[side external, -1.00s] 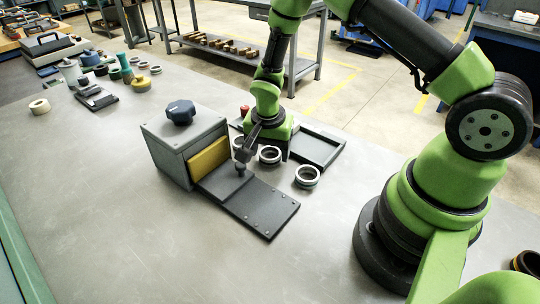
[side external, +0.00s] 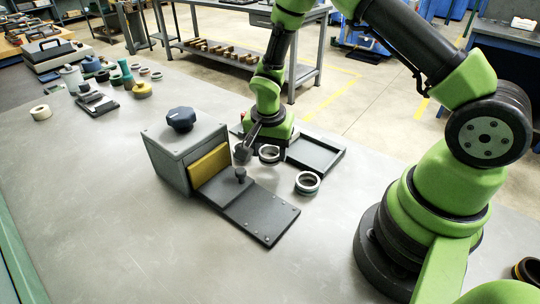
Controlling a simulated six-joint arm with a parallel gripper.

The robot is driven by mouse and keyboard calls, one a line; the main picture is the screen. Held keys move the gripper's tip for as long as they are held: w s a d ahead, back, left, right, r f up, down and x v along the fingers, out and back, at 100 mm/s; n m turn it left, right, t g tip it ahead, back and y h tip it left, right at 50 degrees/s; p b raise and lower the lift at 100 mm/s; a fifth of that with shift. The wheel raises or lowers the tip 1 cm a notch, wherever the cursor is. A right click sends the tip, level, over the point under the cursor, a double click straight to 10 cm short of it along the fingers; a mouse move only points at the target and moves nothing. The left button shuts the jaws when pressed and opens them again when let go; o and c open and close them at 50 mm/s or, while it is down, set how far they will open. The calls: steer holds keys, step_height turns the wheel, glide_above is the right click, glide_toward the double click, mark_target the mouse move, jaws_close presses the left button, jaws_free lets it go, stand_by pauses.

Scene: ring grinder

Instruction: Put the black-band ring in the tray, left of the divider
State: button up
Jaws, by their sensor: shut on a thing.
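My gripper (side external: 243,154) hangs just above and behind the small black knob (side external: 240,174) on the dark plate, beside the grey box. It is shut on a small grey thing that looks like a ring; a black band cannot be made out. A grey ring with a dark inside (side external: 269,154) sits right of my gripper. Another such ring (side external: 307,183) lies on the bench further right, in front of the tray; their band colours are unclear. The dark shallow tray (side external: 335,163) stands behind the rings, its left part hidden by my arm.
Several tools and rings crowd the bench's far left. A dark ring with a yellow band (side external: 527,271) lies at the right edge. The front bench is clear.

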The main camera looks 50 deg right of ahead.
step_height(320, 180, up, 7)
steer(key=n, duration=0.1)
glide_above(310, 153)
step_height(310, 153, down, 4)
steer(key=shift+s+a+r, duration=0.1)
steer(key=shift+s+r, duration=0.05)
steer(key=shift+r, duration=0.1)
steer(key=shift+f, duration=2.5)
steer(key=shift+f, duration=0.15)
steer(key=o, duration=0.7)
steer(key=shift+r, duration=0.2)
